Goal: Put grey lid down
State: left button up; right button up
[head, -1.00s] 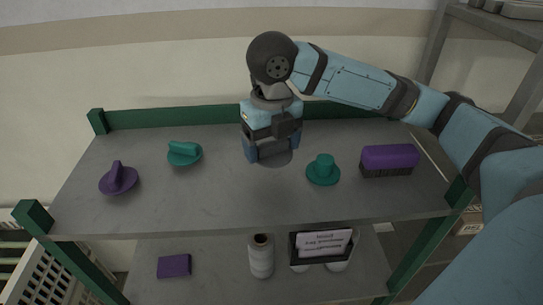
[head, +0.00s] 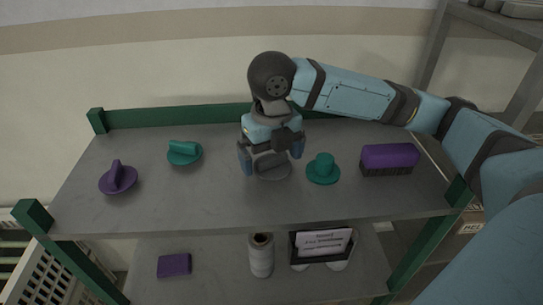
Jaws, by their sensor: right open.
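The grey lid (head: 272,170) lies on the grey top shelf (head: 225,205) near its middle, below my right gripper (head: 271,162). The lid's flat disc and raised grip show between the fingers. My right gripper points down and is open, one finger on each side of the lid's grip. Whether the fingers touch the grip cannot be told. My left gripper is not in view.
A teal knobbed lid (head: 323,170) stands close to the right of my gripper, with a purple brush (head: 388,160) beyond it. A teal lid (head: 184,153) and a purple lid (head: 118,178) lie at the left. The front middle of the shelf is clear.

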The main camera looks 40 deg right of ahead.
notch_tip(320, 180, up, 12)
dwell(0.4)
jog(key=shift+f, duration=0.1)
dwell(0.4)
